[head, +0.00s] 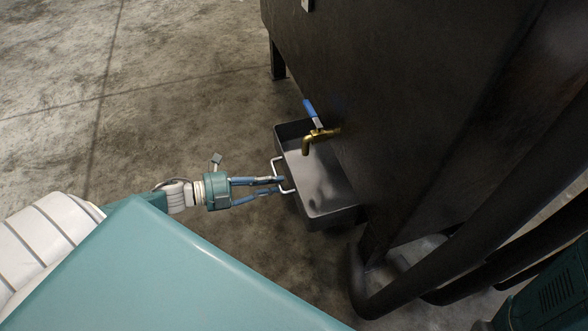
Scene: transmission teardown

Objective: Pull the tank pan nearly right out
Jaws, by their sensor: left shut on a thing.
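The tank pan (316,216) is a dark, shallow tray with a pale inner floor. It sits low beneath the dark tank (400,100), with its left part out in the open and its right part hidden under the tank. A pale wire handle (277,163) stands out from its left wall. My left gripper (281,186) comes in from the left, and its blue fingers are shut on the handle. A brass tap (318,138) with a blue lever juts from the tank above the pan. My right gripper is not in view.
Bare concrete floor (150,110) lies open to the left of the pan. A tank leg (277,62) stands beyond the pan. Thick dark pipes (480,230) curve down at the lower right.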

